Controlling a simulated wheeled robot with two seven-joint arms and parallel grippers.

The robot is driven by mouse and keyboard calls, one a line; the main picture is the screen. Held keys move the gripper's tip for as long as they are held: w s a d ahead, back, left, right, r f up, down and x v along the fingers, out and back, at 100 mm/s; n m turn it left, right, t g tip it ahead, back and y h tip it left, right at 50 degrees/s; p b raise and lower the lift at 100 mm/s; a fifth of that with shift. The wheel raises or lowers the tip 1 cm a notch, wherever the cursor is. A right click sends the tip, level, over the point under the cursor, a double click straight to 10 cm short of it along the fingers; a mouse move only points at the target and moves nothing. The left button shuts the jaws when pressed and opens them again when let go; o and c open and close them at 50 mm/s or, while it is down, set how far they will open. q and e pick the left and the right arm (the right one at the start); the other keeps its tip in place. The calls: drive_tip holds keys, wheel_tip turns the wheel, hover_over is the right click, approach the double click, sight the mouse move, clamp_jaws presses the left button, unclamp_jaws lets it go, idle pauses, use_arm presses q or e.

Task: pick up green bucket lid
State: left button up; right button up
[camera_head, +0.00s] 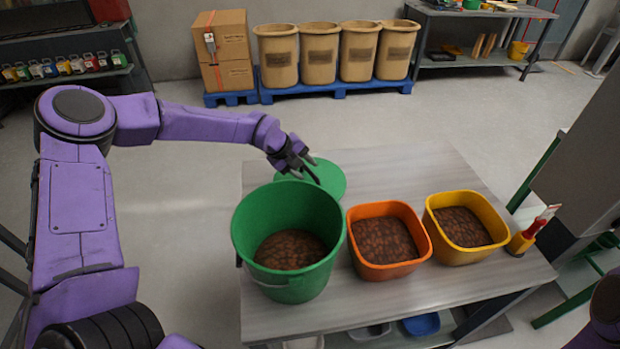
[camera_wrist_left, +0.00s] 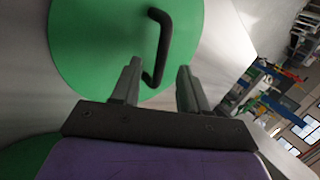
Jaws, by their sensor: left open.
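The green bucket lid (camera_head: 326,178) lies on the table behind the green bucket (camera_head: 287,215). In the left wrist view the lid (camera_wrist_left: 90,50) is a flat green disc with a dark bar handle (camera_wrist_left: 160,45). My left gripper (camera_head: 308,172) is above the lid by its handle, with its fingers apart. In the wrist view the lower end of the handle reaches between the fingertips of the left gripper (camera_wrist_left: 158,75); I cannot tell whether they touch it. The green bucket stands open with brown contents. My right gripper does not show.
An orange container (camera_head: 384,272) and a yellow container (camera_head: 466,256) with brown contents stand right of the bucket on the grey table (camera_head: 415,165). A red-and-yellow tool (camera_head: 523,240) is at the table's right edge. The table's back right part is clear.

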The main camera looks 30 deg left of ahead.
sight(327, 175)
use_arm(q)
drive_tip(key=shift+x, duration=1)
drive_tip(key=shift+w+d+f, duration=0.1)
drive_tip(key=shift+d+f, duration=0.05)
drive_tip(key=shift+f, duration=0.1)
clamp_jaws()
